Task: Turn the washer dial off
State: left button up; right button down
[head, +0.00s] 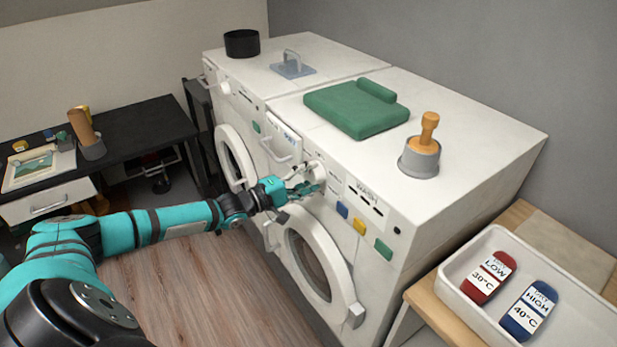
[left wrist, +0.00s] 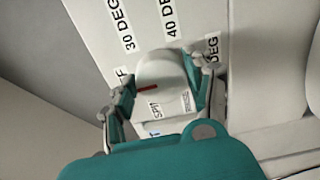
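The white washer (head: 470,130) is the right of two machines in the head view. Its white round dial (head: 316,168) is on the front panel, partly behind my left gripper (head: 303,187). In the left wrist view the dial (left wrist: 160,72) carries a short red mark, with printed labels including "30 DEG" and "40 DEG" around it. My right gripper is not in view.
The washer's round door (head: 318,252) stands out below my left arm. A green folded cloth (head: 356,107) and a wooden-handled tool in a grey cup (head: 419,160) are on top. A white tray (head: 455,272) with red and blue tags stands at right. A black desk (head: 130,135) is at left.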

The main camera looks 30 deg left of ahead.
pick_arm(q)
jog(key=o, duration=0.5)
jog(key=shift+c, duration=0.2)
jog(key=v, duration=1.2)
